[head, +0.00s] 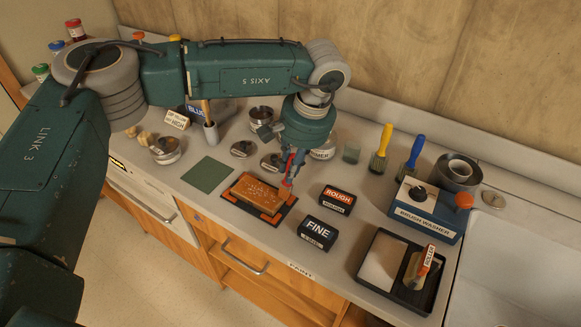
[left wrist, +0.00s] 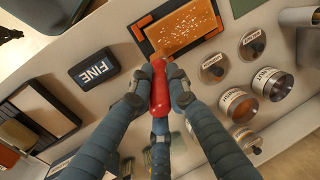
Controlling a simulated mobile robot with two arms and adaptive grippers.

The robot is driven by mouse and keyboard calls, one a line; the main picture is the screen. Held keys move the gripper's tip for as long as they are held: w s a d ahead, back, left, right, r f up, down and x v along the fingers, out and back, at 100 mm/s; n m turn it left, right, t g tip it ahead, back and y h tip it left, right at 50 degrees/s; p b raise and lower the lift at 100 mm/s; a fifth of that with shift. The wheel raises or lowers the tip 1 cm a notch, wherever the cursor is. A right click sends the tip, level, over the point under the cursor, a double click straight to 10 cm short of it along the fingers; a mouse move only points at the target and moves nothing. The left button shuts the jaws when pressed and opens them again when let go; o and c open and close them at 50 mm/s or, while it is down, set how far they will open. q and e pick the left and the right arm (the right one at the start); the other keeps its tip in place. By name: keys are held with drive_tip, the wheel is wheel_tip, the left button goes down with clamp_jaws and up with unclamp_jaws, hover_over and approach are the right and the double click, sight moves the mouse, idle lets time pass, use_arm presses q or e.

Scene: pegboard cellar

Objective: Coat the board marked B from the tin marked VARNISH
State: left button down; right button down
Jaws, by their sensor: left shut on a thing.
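My left gripper (head: 291,172) is shut on the red handle of a brush (left wrist: 160,92). The brush points down, its tip at or just above the right end of a board (head: 252,187). The board also shows in the left wrist view (left wrist: 186,28); it is orange-brown with pale flecks and lies on a black mat with orange corners (head: 232,202). I cannot read a letter B on it. Open tins stand behind, one with brown contents (left wrist: 238,104) and another beside it (left wrist: 273,83).
Blocks marked ROUGH (head: 337,199) and FINE (head: 317,234) stand right of the mat. A roller tray (head: 433,287) and a BRUSH WASHER (head: 425,218) are further right. Two lids (head: 242,148) lie behind the board. A green sheet (head: 207,174) lies at left.

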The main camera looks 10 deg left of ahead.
use_arm(q)
drive_tip(key=shift+r, duration=0.1)
drive_tip(key=shift+a, duration=0.2)
drive_tip(key=shift+f+b, duration=0.35)
drive_tip(key=shift+b, duration=0.05)
idle(0.5)
